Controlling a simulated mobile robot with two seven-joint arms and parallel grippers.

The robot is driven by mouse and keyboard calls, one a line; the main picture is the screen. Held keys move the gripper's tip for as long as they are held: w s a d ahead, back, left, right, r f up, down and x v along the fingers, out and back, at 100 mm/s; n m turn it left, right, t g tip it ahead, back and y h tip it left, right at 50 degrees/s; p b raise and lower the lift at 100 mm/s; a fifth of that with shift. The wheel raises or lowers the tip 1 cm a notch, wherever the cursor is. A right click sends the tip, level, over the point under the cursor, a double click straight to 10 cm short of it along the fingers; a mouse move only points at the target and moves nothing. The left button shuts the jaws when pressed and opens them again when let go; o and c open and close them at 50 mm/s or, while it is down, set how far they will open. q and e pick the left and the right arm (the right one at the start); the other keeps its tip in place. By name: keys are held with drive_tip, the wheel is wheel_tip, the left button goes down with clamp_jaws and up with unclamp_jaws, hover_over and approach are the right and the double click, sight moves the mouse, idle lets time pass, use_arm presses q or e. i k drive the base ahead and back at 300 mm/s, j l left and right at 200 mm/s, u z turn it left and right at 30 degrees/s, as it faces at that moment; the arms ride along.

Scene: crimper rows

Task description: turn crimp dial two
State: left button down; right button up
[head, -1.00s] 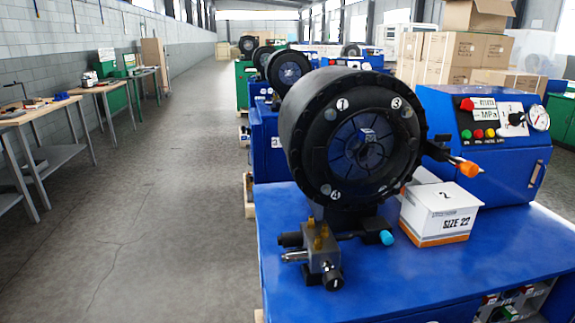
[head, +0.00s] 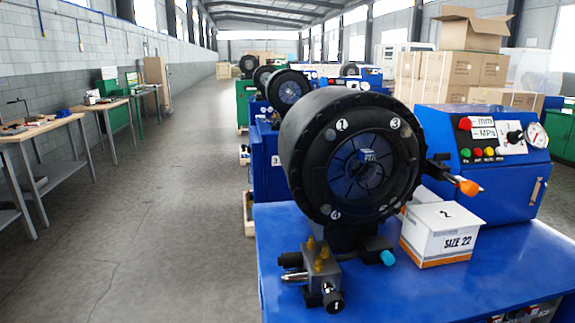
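A crimper with a round black head (head: 300,150) stands on a blue bench. White marks 1, 3 and 4 show on its front ring. No dial plainly marked 2 can be made out. The blue control box (head: 500,185) behind it on the right has a panel with a black knob (head: 515,137), coloured buttons and a round gauge (head: 536,135). A metal valve block (head: 322,277) with a black knob (head: 333,298) sits at the front left of the bench. Neither of my grippers is in view.
A white box (head: 440,233) marked 2 and SIZE 22 stands on the blue bench top (head: 440,285), right of the head. An orange-tipped lever (head: 468,187) sticks out above it. More crimpers stand behind. The aisle (head: 150,230) on the left is clear, with workbenches along the wall.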

sight(513, 138)
drive_tip(key=z, duration=1.25)
drive_tip(key=i+l, duration=0.15)
drive_tip(key=l, duration=0.25)
drive_tip(key=i+l, duration=0.15)
drive_tip(key=l, duration=0.25)
drive_tip(key=i+l, duration=0.15)
drive_tip(key=l, duration=0.25)
drive_tip(key=i+l, duration=0.15)
drive_tip(key=l, duration=0.25)
drive_tip(key=i+l, duration=0.15)
drive_tip(key=l, duration=0.25)
